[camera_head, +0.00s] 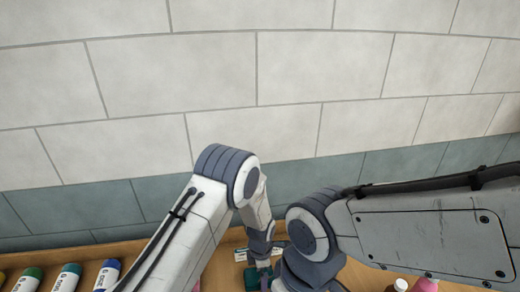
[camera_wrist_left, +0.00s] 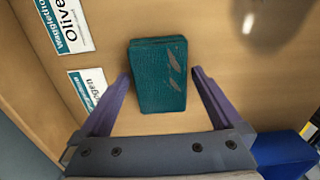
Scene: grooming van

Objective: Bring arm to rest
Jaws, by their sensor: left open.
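In the head view my left arm (camera_head: 190,230) reaches in from the lower left and bends down at its elbow to the wooden surface. My right arm (camera_head: 430,230) comes in from the right, and its gripper is out of view. In the left wrist view my left gripper (camera_wrist_left: 160,76) is open, with one finger on each side of a teal box (camera_wrist_left: 158,80). The box has pale marks on its face. A gap shows between each finger and the box; I cannot tell how far the box lies beyond the fingertips.
A blue object (camera_wrist_left: 285,155) is at lower right. Several capped bottles (camera_head: 66,278) stand at lower left, and a pink bottle (camera_head: 425,284) at lower right. A tiled wall (camera_head: 290,70) stands behind.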

